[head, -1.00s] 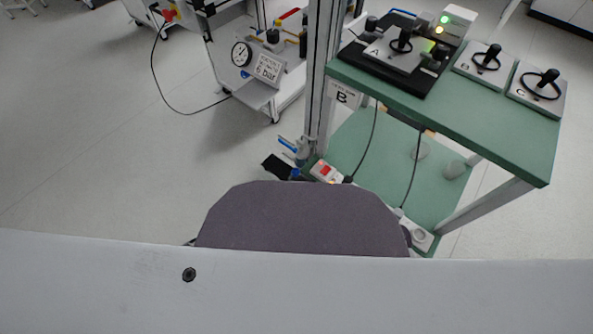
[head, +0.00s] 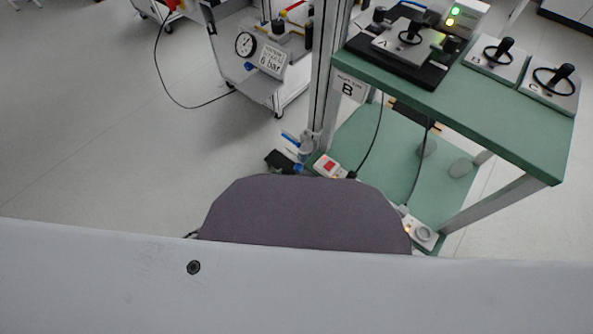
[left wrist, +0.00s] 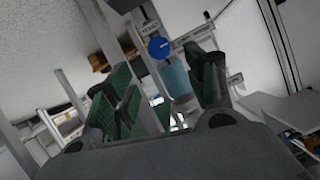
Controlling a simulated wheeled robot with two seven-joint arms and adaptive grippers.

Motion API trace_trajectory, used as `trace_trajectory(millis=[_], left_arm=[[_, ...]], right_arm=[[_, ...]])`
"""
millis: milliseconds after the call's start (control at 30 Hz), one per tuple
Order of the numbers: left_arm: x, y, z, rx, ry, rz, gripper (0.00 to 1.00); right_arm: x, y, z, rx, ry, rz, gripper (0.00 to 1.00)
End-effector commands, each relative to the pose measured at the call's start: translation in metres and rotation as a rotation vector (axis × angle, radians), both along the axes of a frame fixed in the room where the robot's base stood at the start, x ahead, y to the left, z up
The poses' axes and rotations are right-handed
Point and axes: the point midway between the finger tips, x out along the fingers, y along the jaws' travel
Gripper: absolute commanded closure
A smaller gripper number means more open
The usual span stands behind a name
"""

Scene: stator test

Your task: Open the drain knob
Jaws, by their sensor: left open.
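My left gripper (left wrist: 165,88) shows in the left wrist view with its green-padded fingers spread apart. Between and beyond the fingers are a round blue knob (left wrist: 158,47) and a pale blue bowl-like part (left wrist: 175,78); I cannot tell whether this knob is the drain knob. No object is visibly clamped. In the head view, a small fitting with a blue lever (head: 290,138) and a blue lower part (head: 298,168) sits low by the post. Neither gripper can be made out in the head view, and the right one is not seen.
A green-topped bench (head: 480,120) with a lower shelf (head: 365,135) stands at the right, beside a metal post (head: 322,80). A white cart with a pressure gauge (head: 245,44) stands behind. Open floor (head: 90,130) lies at the left.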

Motion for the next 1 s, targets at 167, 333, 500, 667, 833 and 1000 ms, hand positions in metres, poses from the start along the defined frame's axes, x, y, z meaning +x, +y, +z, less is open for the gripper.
trace_trajectory(millis=[167, 333, 500, 667, 833, 1000], left_arm=[[0.013, -0.008, -0.007, 0.0, -0.001, 0.001, 0.45], [0.024, -0.014, -0.013, 0.0, 0.0, 0.001, 0.45], [0.035, -0.022, -0.018, -0.001, 0.0, 0.0, 0.45], [0.046, -0.027, -0.023, 0.001, 0.0, 0.0, 0.45], [0.056, -0.034, -0.027, 0.0, -0.001, 0.001, 0.45], [0.066, -0.04, -0.032, 0.001, 0.0, 0.0, 0.45]], right_arm=[[-0.001, 0.002, -0.01, 0.011, -0.004, 0.004, 0.6], [-0.001, 0.002, -0.017, 0.016, -0.011, 0.01, 0.6], [-0.002, 0.004, -0.023, 0.026, -0.014, 0.013, 0.6], [-0.001, 0.006, -0.029, 0.036, -0.021, 0.014, 0.6], [0.001, 0.007, -0.035, 0.045, -0.031, 0.015, 0.6], [0.001, 0.009, -0.042, 0.056, -0.034, 0.017, 0.6]])
